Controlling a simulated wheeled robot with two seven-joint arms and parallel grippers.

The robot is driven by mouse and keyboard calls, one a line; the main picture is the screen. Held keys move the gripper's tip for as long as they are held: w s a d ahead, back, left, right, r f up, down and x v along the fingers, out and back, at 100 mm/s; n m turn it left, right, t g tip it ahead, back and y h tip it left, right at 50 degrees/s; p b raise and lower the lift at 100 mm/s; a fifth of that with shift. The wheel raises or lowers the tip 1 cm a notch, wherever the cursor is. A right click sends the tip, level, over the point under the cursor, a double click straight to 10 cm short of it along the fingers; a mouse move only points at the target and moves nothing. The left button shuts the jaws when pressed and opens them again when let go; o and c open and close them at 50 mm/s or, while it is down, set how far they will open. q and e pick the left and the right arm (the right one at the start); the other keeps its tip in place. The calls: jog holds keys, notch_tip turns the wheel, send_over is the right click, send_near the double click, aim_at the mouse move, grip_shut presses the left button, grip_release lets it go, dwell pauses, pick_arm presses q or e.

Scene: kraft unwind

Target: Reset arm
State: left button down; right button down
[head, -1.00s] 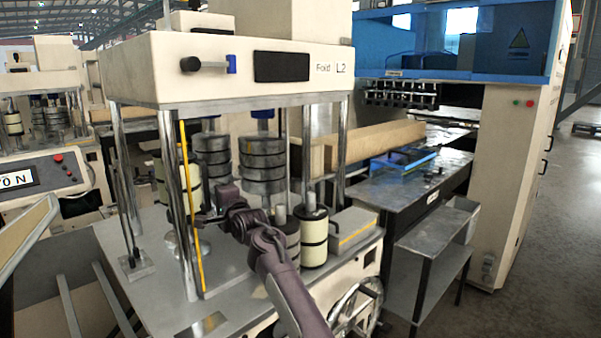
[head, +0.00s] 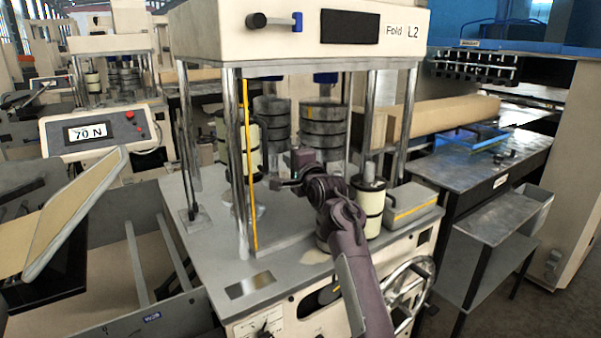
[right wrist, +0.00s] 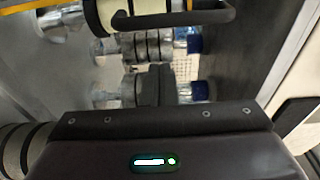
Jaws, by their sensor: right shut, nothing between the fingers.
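My right arm comes in from the bottom of the head view, and its gripper (head: 283,184) is inside the front of the folding machine marked "Fold L2" (head: 290,55). The gripper is shut and empty. It is among the machine's posts and rollers, beside the yellow strip (head: 248,165). In the right wrist view the shut fingers (right wrist: 156,85) point at a stack of grey ringed rollers, and a dark bar (right wrist: 180,18) crosses close by at the top. I cannot tell whether the gripper touches anything. My left gripper is out of view.
A cream roller with black bands (head: 368,208) and a beige box (head: 411,203) stand right of my right arm. A handwheel (head: 410,287) is low at the front. A tilted panel (head: 75,215) and the "70 N" console (head: 97,133) are at left. A dark side table (head: 480,170) is at right.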

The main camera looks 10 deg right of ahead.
jog(key=s+d+f+n+g+h+b, duration=0.1)
jog(key=s+d+f+n+g+h, duration=0.2)
jog(key=s+f, duration=0.9)
jog(key=s+d+f+n+g+b, duration=0.1)
jog(key=s+d+f+n+g, duration=0.3)
jog(key=s+f, duration=0.8)
jog(key=s+a+f+n+g, duration=0.1)
jog(key=s+f+n+g, duration=0.35)
jog(key=s, duration=0.85)
jog(key=s+a+f+n+g, duration=0.25)
jog(key=s+f+n, duration=0.3)
jog(key=s, duration=0.65)
notch_tip(320, 180, down, 29)
jog(key=s+g, duration=0.1)
jog(key=s, duration=0.1)
jog(key=s+d+f, duration=0.2)
jog(key=s+f, duration=0.7)
jog(key=s, duration=0.1)
jog(key=s+d+f+n+g, duration=0.1)
jog(key=s+d+f, duration=0.1)
jog(key=s+f, duration=0.8)
jog(key=shift+d+f+g+h+b, duration=0.2)
jog(key=shift+f+g+h+b, duration=0.1)
jog(key=shift+h+b, duration=0.1)
jog(key=shift+s, duration=0.1)
